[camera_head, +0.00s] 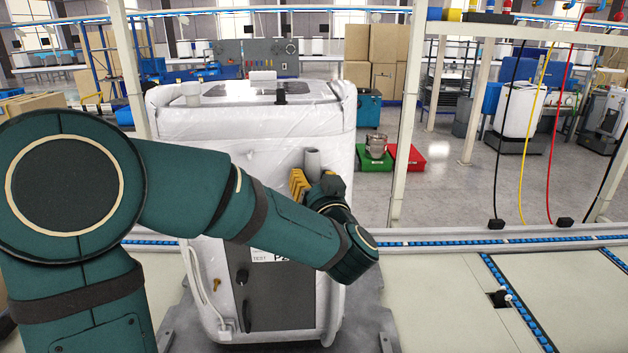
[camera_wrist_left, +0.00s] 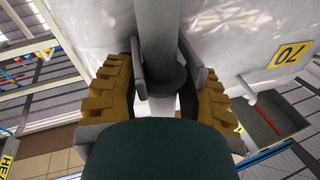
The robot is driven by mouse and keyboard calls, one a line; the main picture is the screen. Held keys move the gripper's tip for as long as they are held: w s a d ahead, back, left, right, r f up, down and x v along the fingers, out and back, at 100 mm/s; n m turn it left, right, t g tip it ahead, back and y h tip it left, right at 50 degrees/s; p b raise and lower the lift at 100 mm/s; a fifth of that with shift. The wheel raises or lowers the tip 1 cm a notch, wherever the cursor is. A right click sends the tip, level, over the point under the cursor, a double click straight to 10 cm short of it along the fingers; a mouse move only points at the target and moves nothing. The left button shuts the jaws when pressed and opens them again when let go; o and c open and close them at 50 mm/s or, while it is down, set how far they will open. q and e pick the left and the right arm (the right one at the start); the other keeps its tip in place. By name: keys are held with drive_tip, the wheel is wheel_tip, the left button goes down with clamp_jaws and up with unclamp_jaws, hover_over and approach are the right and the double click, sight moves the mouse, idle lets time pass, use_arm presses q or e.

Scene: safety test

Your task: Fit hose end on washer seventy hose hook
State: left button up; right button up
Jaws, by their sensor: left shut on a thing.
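The washer (camera_head: 250,125) is a white, plastic-wrapped box in the middle of the head view. My left gripper (camera_head: 306,182) is at the upper right of its front, with yellow fingers. It is shut on a grey tube, the hose end (camera_head: 312,160), whose top stands above the fingers. In the left wrist view the hose end (camera_wrist_left: 160,35) runs between the finger pads, with a wider collar at the pads. A yellow label (camera_wrist_left: 290,54) reading 70 is upside down on the white surface at right. I cannot make out the hose hook. My right gripper is not in view.
A pale hose (camera_head: 194,290) hangs at the washer's lower left. A cream post (camera_head: 406,130) stands right of the washer. Green (camera_head: 373,158) and red (camera_head: 405,158) bins lie behind. Black, yellow and red cables hang at right. The pale floor at front right has open room.

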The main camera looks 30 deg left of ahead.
use_arm(q)
drive_tip(key=shift+s+a+f, duration=0.1)
drive_tip(key=shift+a+f, duration=0.15)
drive_tip(key=shift+f, duration=0.5)
drive_tip(key=o, duration=1.2)
drive_tip(key=shift+o, duration=0.2)
drive_tip(key=shift+a, duration=0.35)
drive_tip(key=shift+d+r, duration=0.2)
drive_tip(key=shift+d, duration=0.15)
drive_tip(key=v, duration=1.1)
drive_tip(key=shift+s+f, duration=0.25)
